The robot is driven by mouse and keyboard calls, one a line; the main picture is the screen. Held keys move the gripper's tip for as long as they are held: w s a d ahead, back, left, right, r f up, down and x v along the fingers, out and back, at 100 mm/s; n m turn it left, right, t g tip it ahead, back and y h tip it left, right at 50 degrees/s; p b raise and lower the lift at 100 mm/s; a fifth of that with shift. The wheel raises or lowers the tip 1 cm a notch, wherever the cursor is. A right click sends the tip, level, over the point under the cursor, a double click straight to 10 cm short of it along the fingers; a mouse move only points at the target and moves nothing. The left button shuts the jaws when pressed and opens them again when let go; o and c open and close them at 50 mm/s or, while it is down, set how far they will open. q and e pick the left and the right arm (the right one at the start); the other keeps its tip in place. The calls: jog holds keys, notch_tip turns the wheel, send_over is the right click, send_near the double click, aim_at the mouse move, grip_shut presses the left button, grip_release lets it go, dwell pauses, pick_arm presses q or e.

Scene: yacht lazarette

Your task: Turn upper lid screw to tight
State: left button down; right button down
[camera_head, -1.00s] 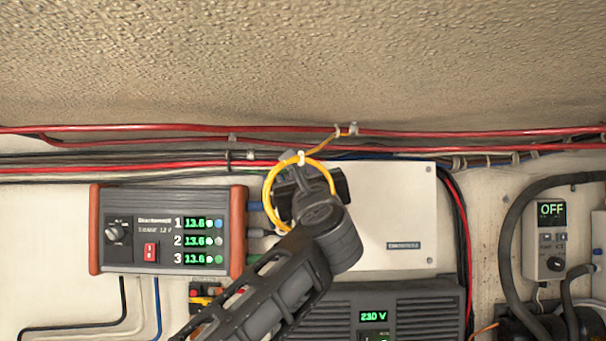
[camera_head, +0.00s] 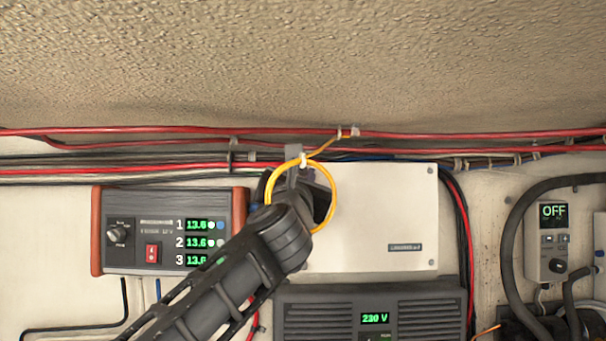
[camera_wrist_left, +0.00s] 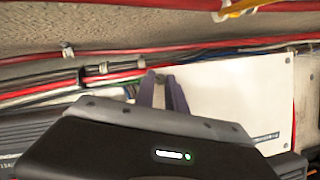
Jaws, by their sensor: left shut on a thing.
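The white lid panel (camera_head: 380,215) is upright on the wall, with small screws at its right corners; one is the upper right screw (camera_head: 430,171). The lid also shows in the left wrist view (camera_wrist_left: 240,100). My left gripper (camera_head: 300,185) is at the lid's upper left part, behind the yellow cable loop in the head view. In the wrist view its two fingers (camera_wrist_left: 159,76) reach to the lid's upper left corner and are shut on the upper lid screw there. The screw itself is hidden by the fingers, so its turn angle cannot be told. My right gripper is not in view.
A yellow cable loop (camera_head: 334,190) hangs in front of my gripper. Red cables (camera_head: 200,130) run above the lid. A charger (camera_head: 150,262) is at left, an inverter (camera_head: 420,310) showing 230 V is below, and a control box (camera_head: 545,240) reading OFF is at right.

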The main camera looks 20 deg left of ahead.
pick_arm(q)
jog(key=m+h, duration=0.1)
jog(key=m, duration=0.2)
jog(key=m+h, duration=0.2)
jog(key=m, duration=0.2)
jog(key=shift+s+a+r+h, duration=0.1)
jog(key=shift+a+r+h, duration=0.1)
jog(key=shift+h, duration=0.1)
jog(key=m+g+h, duration=0.1)
jog(key=m, duration=0.2)
jog(key=m+g, duration=0.1)
jog(key=m, duration=0.2)
jog(key=shift+r+h, duration=0.1)
jog(key=shift+h, duration=0.3)
jog(key=shift+m, duration=0.4)
jog(key=c, duration=1.4)
grip_release()
jog(key=shift+o, duration=0.2)
